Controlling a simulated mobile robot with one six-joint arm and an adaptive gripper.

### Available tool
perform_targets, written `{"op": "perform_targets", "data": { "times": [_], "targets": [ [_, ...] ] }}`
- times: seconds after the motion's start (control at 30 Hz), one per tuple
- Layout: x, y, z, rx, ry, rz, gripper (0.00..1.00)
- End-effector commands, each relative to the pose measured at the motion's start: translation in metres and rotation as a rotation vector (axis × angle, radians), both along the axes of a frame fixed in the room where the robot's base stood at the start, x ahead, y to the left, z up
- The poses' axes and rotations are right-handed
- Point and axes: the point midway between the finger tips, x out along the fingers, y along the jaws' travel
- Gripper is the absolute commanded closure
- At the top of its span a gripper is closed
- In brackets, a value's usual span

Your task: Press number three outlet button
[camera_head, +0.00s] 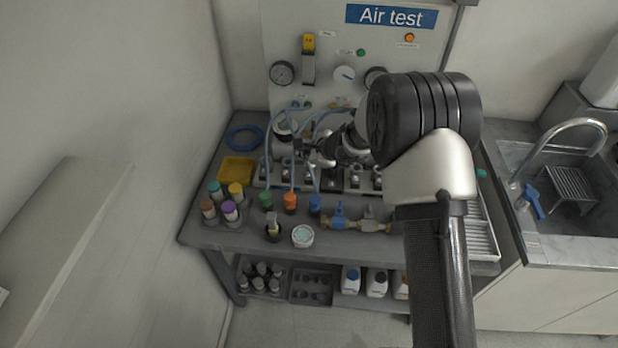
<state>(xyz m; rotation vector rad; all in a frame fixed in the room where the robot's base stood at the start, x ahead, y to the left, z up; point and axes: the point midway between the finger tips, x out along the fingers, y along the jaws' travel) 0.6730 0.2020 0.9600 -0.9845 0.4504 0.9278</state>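A row of outlet fittings with small silver knobs sits on a pale manifold strip (262,178) along the bench, below the Air test panel (325,75). Any numbers on the outlets are too small to read, so I cannot tell which is number three. One fitting (355,181) shows right of the middle of the row. My gripper (322,157) is over the middle of the row, small and partly mixed with hoses and fittings. I cannot tell whether its fingers are open or touching anything. My arm hides the right end of the row.
Blue hoses (268,140) loop from the panel to the row. A sink (590,215) stands at right.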

Motion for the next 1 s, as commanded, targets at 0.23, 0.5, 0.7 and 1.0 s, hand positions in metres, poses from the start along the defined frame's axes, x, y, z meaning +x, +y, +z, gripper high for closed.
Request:
{"op": "perform_targets", "data": {
  "times": [0.23,0.5,0.7,1.0],
  "targets": [
    [0.0,0.0,-0.041,0.001,-0.001,0.0,1.0],
    [0.0,0.0,-0.054,0.0,-0.001,-0.001,1.0],
    [0.0,0.0,-0.053,0.0,-0.001,-0.001,1.0],
    [0.0,0.0,-0.053,0.0,0.0,0.0,1.0]
  ]
}}
